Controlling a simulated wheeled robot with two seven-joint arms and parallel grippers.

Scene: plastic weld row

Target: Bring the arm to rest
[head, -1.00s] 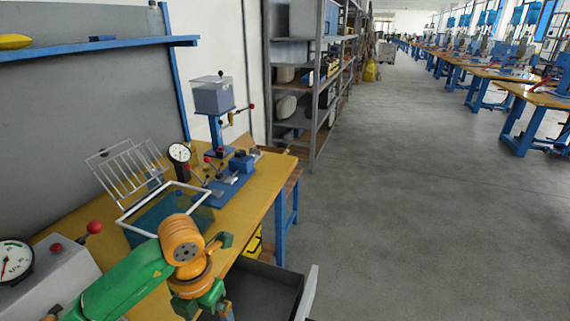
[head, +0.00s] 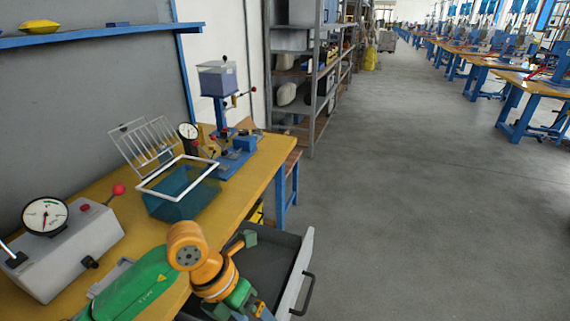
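My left arm, green with orange joints, comes in from the lower left in the head view. It reaches over the front edge of the yellow workbench (head: 237,198) toward the open drawer (head: 266,258). My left gripper (head: 252,300) is at the bottom of the view, over or beside the drawer's near part. Its fingertips cannot be made out, and I see nothing held in it. My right gripper is not in view.
On the bench are a grey box with a gauge (head: 72,250), a teal bin with white rim (head: 178,193), a wire rack (head: 145,145) and a blue press (head: 218,85). The drawer juts into the aisle. Grey floor (head: 420,200) to the right is clear.

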